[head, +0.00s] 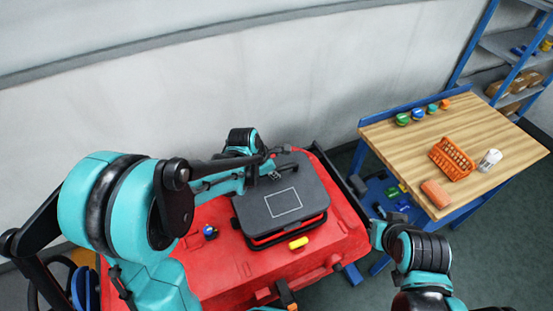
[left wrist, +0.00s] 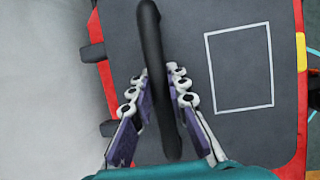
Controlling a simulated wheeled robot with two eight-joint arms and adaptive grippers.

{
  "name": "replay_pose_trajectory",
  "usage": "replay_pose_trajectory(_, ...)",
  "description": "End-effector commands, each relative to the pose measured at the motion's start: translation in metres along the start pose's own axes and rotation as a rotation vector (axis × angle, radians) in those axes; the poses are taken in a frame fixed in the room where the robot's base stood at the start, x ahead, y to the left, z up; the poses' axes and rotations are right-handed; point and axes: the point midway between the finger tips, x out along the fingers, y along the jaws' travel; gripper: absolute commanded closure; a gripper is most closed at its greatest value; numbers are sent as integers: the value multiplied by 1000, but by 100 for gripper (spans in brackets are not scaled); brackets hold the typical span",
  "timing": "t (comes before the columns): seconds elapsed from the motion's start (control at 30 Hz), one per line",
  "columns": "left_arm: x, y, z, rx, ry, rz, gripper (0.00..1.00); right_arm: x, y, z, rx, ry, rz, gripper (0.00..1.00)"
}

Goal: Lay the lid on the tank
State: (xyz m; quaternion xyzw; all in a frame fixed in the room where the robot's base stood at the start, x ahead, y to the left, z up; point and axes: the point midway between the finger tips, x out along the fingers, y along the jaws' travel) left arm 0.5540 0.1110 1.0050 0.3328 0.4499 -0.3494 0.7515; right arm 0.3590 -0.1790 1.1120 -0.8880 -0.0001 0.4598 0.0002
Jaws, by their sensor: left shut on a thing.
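The lid (head: 312,188) is a dark grey rounded plate with a white rectangle outline and a black bar handle. It is over the red tank body (head: 345,240), and a dark rim with red inside shows below its front edge. I cannot tell whether it touches that rim all round. My left gripper (head: 266,171) is shut on the lid's handle at the lid's left back part. In the left wrist view the handle (left wrist: 152,40) runs between the fingers (left wrist: 160,92) and the lid (left wrist: 240,130) fills the middle. My right gripper does not show; only parts of that arm do.
A yellow piece (head: 299,243) and a small blue object (head: 210,232) are on the red body near the lid. A wooden-topped table (head: 400,150) at right carries an orange basket (head: 451,159), a white cup (head: 489,160) and small coloured items. The wall is close behind.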

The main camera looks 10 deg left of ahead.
Motion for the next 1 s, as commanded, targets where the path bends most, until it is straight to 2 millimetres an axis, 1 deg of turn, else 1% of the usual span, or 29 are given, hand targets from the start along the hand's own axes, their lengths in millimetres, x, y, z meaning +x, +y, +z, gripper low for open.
replay_pose_trajectory(0.17,5,-1,-2,-19,4,8,100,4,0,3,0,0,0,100)
replay_pose_trajectory(0.63,43,-9,-17,-17,4,6,100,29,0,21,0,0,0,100)
replay_pose_trajectory(0.77,46,-10,-18,-17,4,6,100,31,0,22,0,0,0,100)
replay_pose_trajectory(1.0,45,-9,-18,-16,4,6,100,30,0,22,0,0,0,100)
